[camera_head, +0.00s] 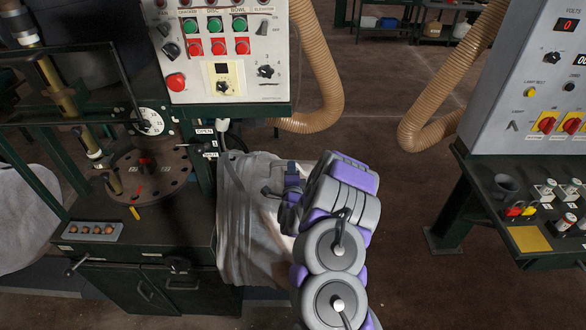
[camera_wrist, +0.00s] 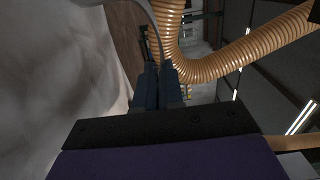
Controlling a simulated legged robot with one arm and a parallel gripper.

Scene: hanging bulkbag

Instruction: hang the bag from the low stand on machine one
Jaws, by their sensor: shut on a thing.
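A pale grey-white fabric bag (camera_head: 245,225) hangs beside the right side of the dark green machine (camera_head: 190,235), below its control panel. My gripper (camera_head: 270,192) is at the bag's upper right part, and my arm covers some of the bag. In the wrist view my gripper's fingers (camera_wrist: 158,82) are close together on a pale strap (camera_wrist: 150,22) of the bag. The bag's cloth (camera_wrist: 60,85) fills the left of that view. Whether any strap is on a hook of the machine is hidden. I cannot tell which stand is the low one.
A control panel (camera_head: 225,55) with green and red buttons sits above the bag. Tan ribbed hoses (camera_head: 325,70) curve down behind. Another pale bag (camera_head: 22,215) is at the left edge. A grey cabinet (camera_head: 530,85) and bench stand at right. Brown floor between is clear.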

